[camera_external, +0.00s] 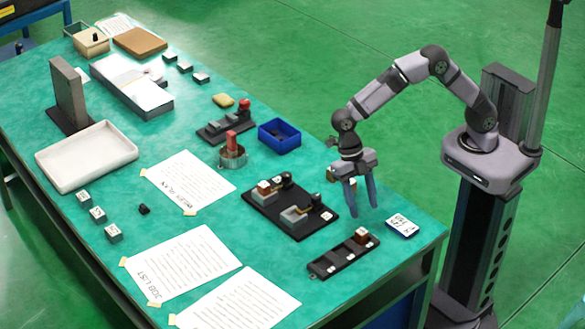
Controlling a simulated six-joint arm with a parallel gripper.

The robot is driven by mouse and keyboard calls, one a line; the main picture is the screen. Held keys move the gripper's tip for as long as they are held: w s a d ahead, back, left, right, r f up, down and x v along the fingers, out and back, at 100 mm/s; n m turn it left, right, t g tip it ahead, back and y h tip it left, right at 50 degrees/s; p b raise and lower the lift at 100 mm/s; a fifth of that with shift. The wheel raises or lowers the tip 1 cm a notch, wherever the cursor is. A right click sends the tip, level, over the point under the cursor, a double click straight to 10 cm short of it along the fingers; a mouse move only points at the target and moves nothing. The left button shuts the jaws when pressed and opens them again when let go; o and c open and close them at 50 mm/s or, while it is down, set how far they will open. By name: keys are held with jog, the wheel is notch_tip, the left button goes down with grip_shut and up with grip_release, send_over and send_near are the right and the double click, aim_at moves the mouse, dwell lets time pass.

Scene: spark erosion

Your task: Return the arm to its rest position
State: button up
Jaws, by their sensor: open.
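My gripper (361,193) hangs above the right part of the green-topped bench (410,257). Its two blue-grey fingers point down and stand apart, with nothing between them. The arm reaches left from its base on the column and bends down at the wrist. The fingers are just right of a black fixture plate (325,214) and above a dark slotted rack (325,266). The rack carries a brown-and-white block (361,236). How high the fingertips are above the bench is hard to tell.
A blue bin (279,136) and a reddish upright part in a round holder (233,158) stand left of my gripper. A small white-and-blue card (402,226) lies near the right edge. Paper sheets (188,183) and a white tray (87,157) lie farther left.

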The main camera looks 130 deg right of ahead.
jog(key=s+a+m+h, duration=0.2)
jog(key=s+a+m, duration=0.2)
jog(key=s+m, duration=0.4)
jog(key=s+a+m+h, duration=0.2)
jog(key=s+a+m, duration=0.2)
jog(key=s+m, duration=0.4)
jog(key=s, duration=0.4)
jog(key=shift+s+a+r, duration=0.2)
jog(key=shift+s, duration=0.2)
jog(key=o, duration=1.3)
jog(key=shift+o, duration=0.5)
jog(key=shift+d+r, duration=0.2)
jog(key=shift+d, duration=0.05)
jog(key=d+r+m+p, duration=0.4)
jog(key=d+p, duration=0.1)
jog(key=d, duration=0.3)
jog(key=d+r+m+p, duration=0.4)
jog(key=d+m, duration=0.1)
jog(key=d, duration=0.3)
jog(key=w+d+r+n+t, duration=0.2)
jog(key=w+d+r+n, duration=0.2)
jog(key=w, duration=0.2)
jog(key=w+d+r+n+t, duration=0.2)
jog(key=w+d+r+n, duration=0.2)
jog(key=w, duration=0.3)
jog(key=shift+d+r+n+t+p, duration=0.15)
jog(key=shift+d+n+t+p, duration=0.25)
jog(key=shift+p, duration=0.05)
